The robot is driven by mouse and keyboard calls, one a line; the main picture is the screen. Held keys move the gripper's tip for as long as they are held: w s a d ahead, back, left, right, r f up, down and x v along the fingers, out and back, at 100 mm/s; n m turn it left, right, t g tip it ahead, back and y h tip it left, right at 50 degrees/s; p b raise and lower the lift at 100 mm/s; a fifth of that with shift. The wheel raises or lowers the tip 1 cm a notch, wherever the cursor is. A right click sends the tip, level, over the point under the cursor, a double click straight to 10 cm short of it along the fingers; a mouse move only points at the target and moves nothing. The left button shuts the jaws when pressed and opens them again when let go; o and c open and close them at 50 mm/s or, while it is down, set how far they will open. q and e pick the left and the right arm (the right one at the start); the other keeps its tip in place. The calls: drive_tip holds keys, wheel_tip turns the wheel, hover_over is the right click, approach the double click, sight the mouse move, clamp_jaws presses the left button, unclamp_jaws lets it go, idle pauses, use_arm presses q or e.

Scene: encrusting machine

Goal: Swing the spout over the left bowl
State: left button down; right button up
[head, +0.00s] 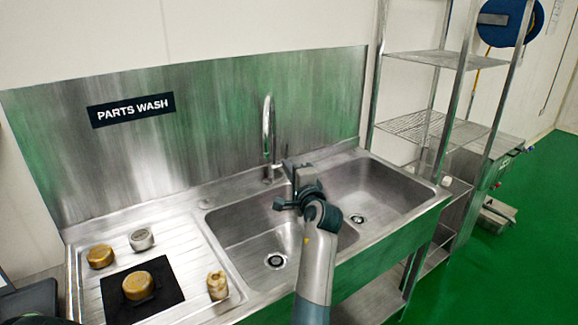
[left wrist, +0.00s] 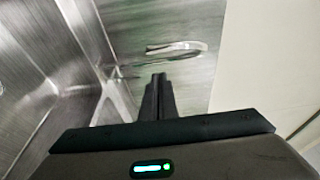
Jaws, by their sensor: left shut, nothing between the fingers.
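The tall chrome spout (head: 268,130) rises from the back ledge of the steel sink. In the head view its curved neck is seen nearly end-on, close to the back right of the left bowl (head: 232,222). The right bowl (head: 378,188) lies on the other side of the divider. My left gripper (head: 289,166) is shut and empty, just right of the spout's lower part; contact cannot be told. In the left wrist view, the closed fingers (left wrist: 158,82) point towards the curved spout (left wrist: 178,48), with a gap seen between them. My right gripper is not in view.
The drainboard (head: 195,255) at left holds several small brass-coloured and metal parts and a black mat (head: 116,297). A steel backsplash (head: 210,120) stands behind the sink. A wire shelf rack (head: 430,125) stands at right. Both bowls look empty.

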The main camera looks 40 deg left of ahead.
use_arm(q)
drive_tip(key=shift+s+d, duration=0.6)
drive_tip(key=shift+s, duration=0.25)
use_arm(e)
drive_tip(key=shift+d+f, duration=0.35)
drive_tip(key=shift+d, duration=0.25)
